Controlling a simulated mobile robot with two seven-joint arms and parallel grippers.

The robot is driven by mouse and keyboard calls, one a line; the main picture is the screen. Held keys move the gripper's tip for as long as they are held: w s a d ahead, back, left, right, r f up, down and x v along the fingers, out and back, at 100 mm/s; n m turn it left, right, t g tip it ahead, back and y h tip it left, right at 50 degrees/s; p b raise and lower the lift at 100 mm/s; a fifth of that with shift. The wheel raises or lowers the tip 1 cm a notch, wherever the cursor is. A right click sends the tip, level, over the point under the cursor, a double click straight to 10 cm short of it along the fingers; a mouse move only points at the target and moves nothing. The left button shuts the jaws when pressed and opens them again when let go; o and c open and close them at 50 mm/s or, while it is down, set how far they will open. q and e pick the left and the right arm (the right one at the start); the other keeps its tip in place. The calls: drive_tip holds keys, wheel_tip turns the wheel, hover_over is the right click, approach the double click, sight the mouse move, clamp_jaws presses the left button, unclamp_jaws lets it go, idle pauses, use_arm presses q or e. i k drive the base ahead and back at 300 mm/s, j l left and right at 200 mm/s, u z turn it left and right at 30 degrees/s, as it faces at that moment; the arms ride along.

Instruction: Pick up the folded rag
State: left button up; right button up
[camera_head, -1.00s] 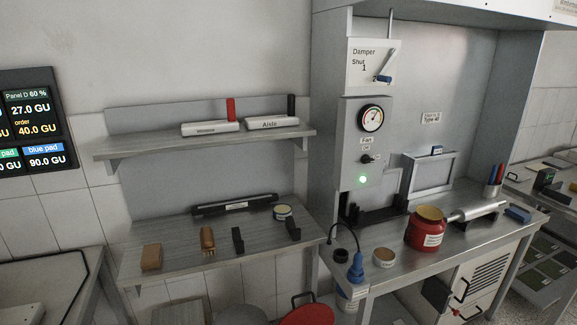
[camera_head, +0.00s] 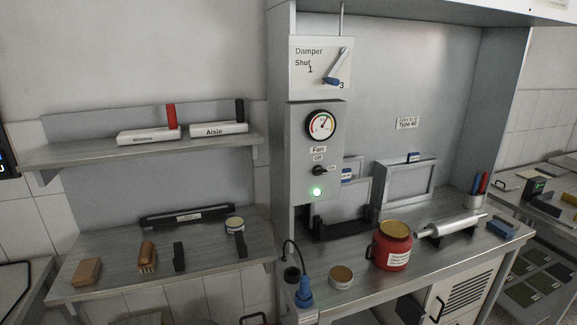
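A small flat blue item (camera_head: 501,230) lies at the right end of the metal bench (camera_head: 345,303), to the right of a metal roller. It may be the folded rag, but it is too small to be sure. Nothing else in view clearly looks like a folded rag. Neither of my grippers shows in the head view.
A red pot (camera_head: 393,252), a small round tin (camera_head: 341,277), the roller (camera_head: 450,226) and a cup of pens (camera_head: 474,200) stand on the bench. A lower shelf (camera_head: 110,265) at left holds a brush (camera_head: 147,257) and a tan block (camera_head: 87,272).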

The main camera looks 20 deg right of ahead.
sight(496, 225)
drive_tip(key=i+l, duration=0.1)
drive_tip(key=l, duration=0.65)
drive_tip(key=i+l, duration=0.1)
drive_tip(key=l, duration=0.65)
drive_tip(key=i+l, duration=0.1)
drive_tip(key=l, duration=0.65)
drive_tip(key=i+l, duration=0.1)
drive_tip(key=l, duration=0.65)
drive_tip(key=i+l, duration=0.1)
drive_tip(key=l, duration=1.35)
drive_tip(key=i, duration=0.05)
